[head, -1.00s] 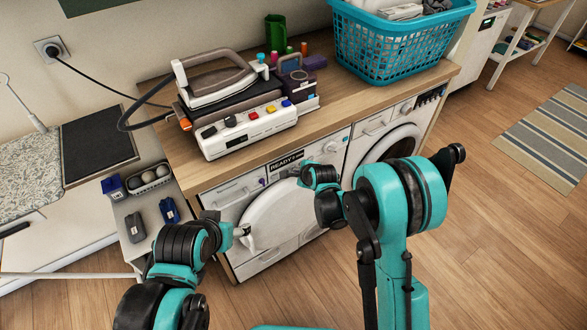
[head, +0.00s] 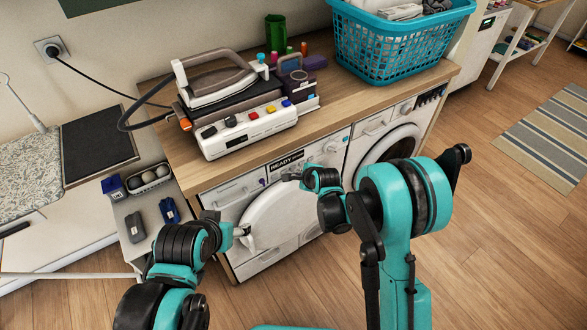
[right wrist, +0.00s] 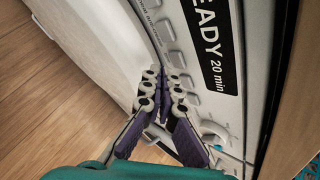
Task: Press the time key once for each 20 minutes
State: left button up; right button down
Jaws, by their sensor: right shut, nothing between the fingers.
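The left washing machine (head: 225,190) has a dark display (head: 285,161) on its front panel. In the right wrist view the display (right wrist: 210,45) reads "READY 20 min". My right gripper (head: 288,177) is shut and empty, just below the display. In the right wrist view its fingertips (right wrist: 162,78) are close to the keys; I cannot tell whether they touch one. My left gripper (head: 242,231) is low by the round door, and its finger opening is unclear.
A second machine (head: 400,140) stands to the right. A knob (right wrist: 213,130) lies near my right fingers.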

jog(key=s+d, duration=0.1)
jog(key=s, duration=0.1)
jog(key=s+d, duration=0.2)
dwell(0.6)
dwell(0.3)
pick_arm(q)
grip_shut()
dwell(1.2)
